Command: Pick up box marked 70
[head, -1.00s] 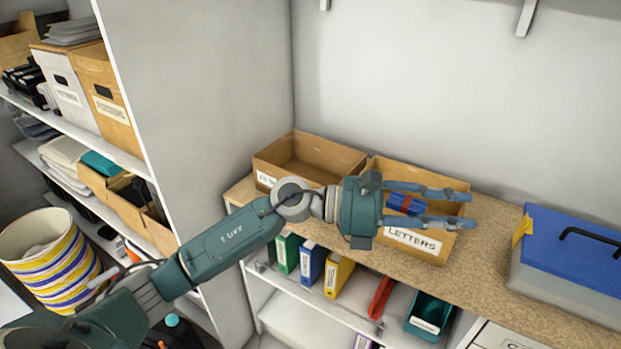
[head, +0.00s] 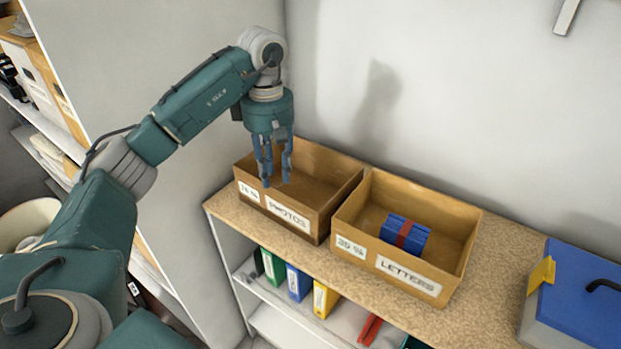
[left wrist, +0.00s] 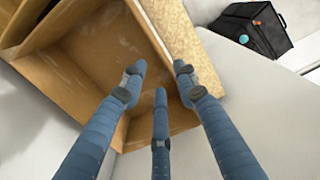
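An open cardboard box labelled PHOTOS (head: 322,208) stands on the speckled counter, with a small number label at the left of its front; it looks like a seventies number, but the last digit is unclear. My left gripper (head: 277,182) points down over this box, fingers apart and nothing between them. In the left wrist view the fingers spread over the box's empty-looking inside (left wrist: 80,75) and its wall near the counter edge. A second open box labelled LETTERS (head: 348,268), its small number seeming to start with 3, holds a blue bundle with a red band (head: 405,233). My right gripper is out of view.
The LETTERS box stands close on the right of the PHOTOS box. A blue-lidded case (head: 585,290) is farther right on the counter (head: 490,290). Walls rise behind and to the left. Several binders (head: 298,282) stand on the shelf below.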

